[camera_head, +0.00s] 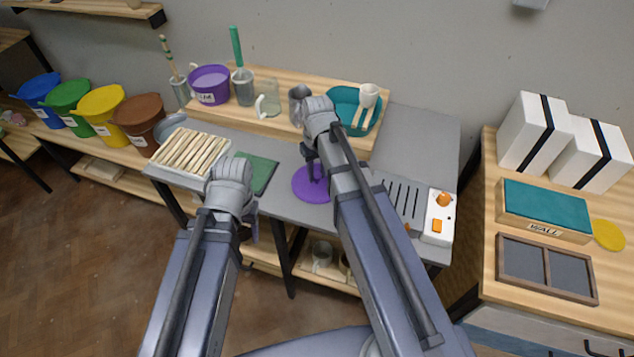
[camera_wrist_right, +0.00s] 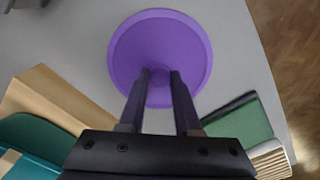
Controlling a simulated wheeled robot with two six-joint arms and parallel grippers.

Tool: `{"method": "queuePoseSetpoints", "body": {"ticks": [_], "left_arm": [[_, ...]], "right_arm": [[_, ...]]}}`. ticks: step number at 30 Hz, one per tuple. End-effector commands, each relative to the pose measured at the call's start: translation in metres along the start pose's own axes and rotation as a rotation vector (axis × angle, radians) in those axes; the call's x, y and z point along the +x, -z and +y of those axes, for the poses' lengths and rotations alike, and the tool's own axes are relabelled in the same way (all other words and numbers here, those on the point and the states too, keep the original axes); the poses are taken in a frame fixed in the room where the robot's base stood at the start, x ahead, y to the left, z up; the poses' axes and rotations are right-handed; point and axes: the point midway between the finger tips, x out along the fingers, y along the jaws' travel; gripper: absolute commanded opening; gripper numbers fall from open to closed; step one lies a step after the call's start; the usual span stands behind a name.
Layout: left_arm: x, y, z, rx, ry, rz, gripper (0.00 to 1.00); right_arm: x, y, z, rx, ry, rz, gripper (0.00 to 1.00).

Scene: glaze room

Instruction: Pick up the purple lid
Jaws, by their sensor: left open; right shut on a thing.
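The purple lid (camera_head: 312,192) is a flat round disc over the grey tabletop, partly hidden by my right arm in the head view. My right gripper (camera_head: 314,172) is above the lid's middle. In the right wrist view, the right gripper's fingers (camera_wrist_right: 160,80) are closed on the knob of the purple lid (camera_wrist_right: 160,40). I cannot tell whether the lid touches the tabletop. My left gripper (camera_head: 252,230) is open and empty in front of the table's front edge, left of the lid.
A device with an orange knob (camera_head: 440,215) is at the right.

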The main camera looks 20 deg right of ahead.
Motion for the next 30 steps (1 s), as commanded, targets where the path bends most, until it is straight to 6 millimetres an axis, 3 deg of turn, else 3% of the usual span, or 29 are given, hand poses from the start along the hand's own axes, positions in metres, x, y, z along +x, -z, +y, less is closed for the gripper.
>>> {"method": "queuePoseSetpoints", "body": {"ticks": [17, 23, 30], "left_arm": [[-0.007, 0.000, -0.001, 0.000, 0.000, 0.000, 0.62], [-0.027, -0.002, -0.003, 0.000, 0.000, 0.000, 0.62], [-0.064, -0.004, -0.006, 0.000, 0.000, 0.000, 0.62]], "right_arm": [[-0.007, 0.000, 0.000, 0.000, 0.000, 0.000, 0.00], [-0.027, 0.000, 0.000, 0.000, 0.000, 0.000, 0.00], [-0.064, 0.000, 0.000, 0.000, 0.000, 0.000, 0.00]]}}
